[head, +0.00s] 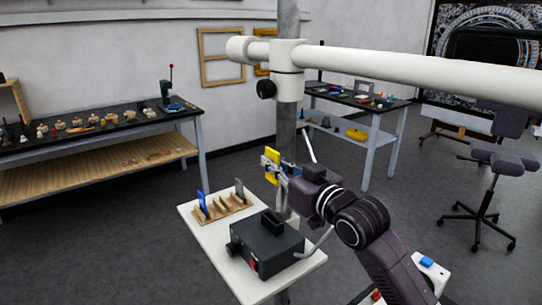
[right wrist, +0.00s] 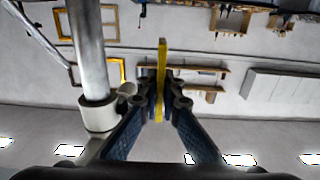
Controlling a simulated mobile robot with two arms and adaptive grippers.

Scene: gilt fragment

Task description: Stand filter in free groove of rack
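My right gripper (head: 284,170) is shut on a yellow filter (head: 271,164), a thin plate held up in the air beside the metal post. In the right wrist view the yellow filter (right wrist: 163,62) shows edge-on between the fingertips (right wrist: 163,98). The wooden rack (head: 224,209) sits on the small white table, below and left of the gripper. A blue filter (head: 202,205) stands at its left end and a dark grey filter (head: 239,189) at its right end. Between them the rack shows empty grooves. My left gripper is out of view.
A black box (head: 267,243) with a red switch fills the front of the white table (head: 287,291), close to the rack. The metal post (head: 287,130) rises behind, with a white horizontal tube (head: 410,71) overhead. It is also close in the right wrist view (right wrist: 88,45).

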